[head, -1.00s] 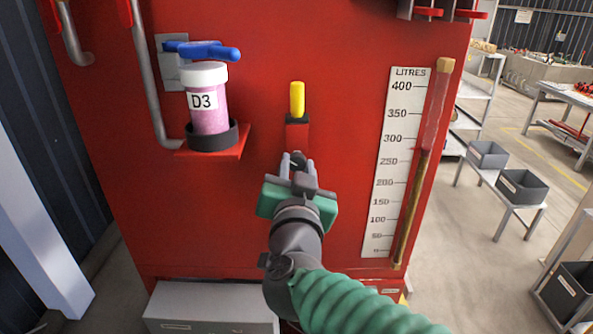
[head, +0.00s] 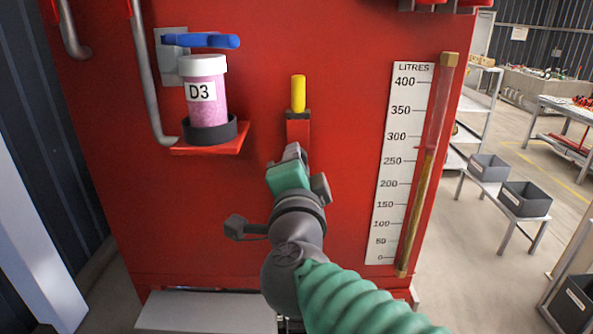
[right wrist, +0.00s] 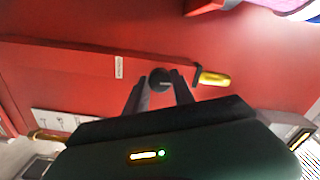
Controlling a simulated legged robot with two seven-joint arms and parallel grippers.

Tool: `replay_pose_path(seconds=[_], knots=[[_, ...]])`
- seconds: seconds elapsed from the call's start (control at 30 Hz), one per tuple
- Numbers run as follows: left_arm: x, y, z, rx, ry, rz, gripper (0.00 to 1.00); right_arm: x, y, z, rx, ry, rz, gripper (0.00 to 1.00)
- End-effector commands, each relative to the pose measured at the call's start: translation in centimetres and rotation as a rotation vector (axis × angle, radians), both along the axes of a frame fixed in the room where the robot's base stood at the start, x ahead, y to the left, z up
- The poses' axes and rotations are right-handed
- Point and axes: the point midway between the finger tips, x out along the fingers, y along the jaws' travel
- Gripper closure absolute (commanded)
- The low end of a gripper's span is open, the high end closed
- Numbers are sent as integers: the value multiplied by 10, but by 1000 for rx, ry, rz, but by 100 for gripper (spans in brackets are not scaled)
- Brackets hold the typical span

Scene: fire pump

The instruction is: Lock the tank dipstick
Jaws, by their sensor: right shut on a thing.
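A yellow handle (head: 298,93), which looks like the top of the dipstick, stands upright in a black collar on a narrow red post on the tank (head: 180,220). It also shows in the right wrist view (right wrist: 213,78). Just below it, my right gripper (head: 291,152) faces the tank, rolled onto its side. In the right wrist view its two fingers are shut on a round black knob (right wrist: 160,78), beside the handle's collar. The knob is hidden in the head view by the gripper. My left gripper is out of view.
A jar marked D3 (head: 206,90) sits on a red shelf (head: 230,143) left of the handle, under a blue valve lever (head: 200,40). A litre gauge (head: 395,165) stands to the right. Grey bins (head: 525,198) are on a bench at far right.

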Motion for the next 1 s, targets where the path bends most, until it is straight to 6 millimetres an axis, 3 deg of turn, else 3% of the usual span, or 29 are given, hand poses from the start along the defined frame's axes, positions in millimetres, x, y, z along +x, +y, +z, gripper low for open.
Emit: replay_pose_path(seconds=[0.3, 0.8, 0.83, 1.0], knots=[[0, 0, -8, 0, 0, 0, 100, 0, 1, -5, 113, 9, 0, 100], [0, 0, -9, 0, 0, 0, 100, 0, 1, -7, 131, 11, 1, 100], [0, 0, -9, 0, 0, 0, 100, 0, 1, -7, 131, 11, 1, 68], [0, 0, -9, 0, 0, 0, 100, 1, 1, -5, 131, 8, 1, 48]])
